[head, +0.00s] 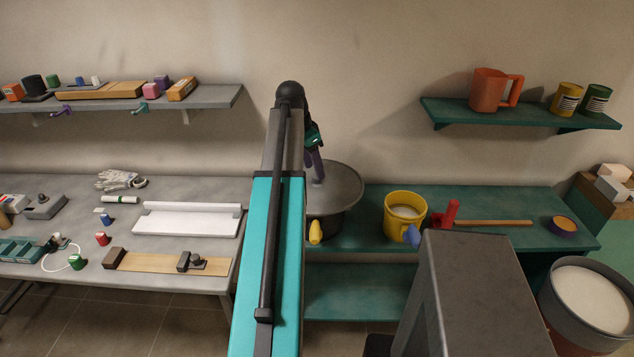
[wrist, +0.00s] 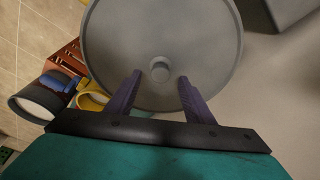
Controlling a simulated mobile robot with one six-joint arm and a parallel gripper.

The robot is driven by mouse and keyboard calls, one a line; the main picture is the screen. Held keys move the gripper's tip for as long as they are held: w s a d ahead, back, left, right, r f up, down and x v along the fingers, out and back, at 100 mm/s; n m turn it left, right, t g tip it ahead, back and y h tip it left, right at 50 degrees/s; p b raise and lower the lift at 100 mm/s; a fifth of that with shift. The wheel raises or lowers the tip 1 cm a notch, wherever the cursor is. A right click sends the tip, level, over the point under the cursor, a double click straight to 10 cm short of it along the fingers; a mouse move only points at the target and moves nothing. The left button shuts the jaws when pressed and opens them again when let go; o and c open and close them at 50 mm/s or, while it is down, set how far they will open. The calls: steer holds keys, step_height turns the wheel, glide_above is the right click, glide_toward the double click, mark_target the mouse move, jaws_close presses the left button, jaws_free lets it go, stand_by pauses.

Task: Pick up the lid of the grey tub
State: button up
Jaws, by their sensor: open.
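The lid (head: 345,187) is a round grey disc with a small knob in its middle. In the head view my gripper (head: 316,170) is over the lid, partly hidden by my arm. Whether the fingers touch the lid cannot be told.
A grey table (head: 190,258) with tools is left.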

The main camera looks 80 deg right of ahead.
steer(key=shift+p+x, duration=0.45)
steer(key=shift+x, duration=1.1)
steer(key=c, duration=1.2)
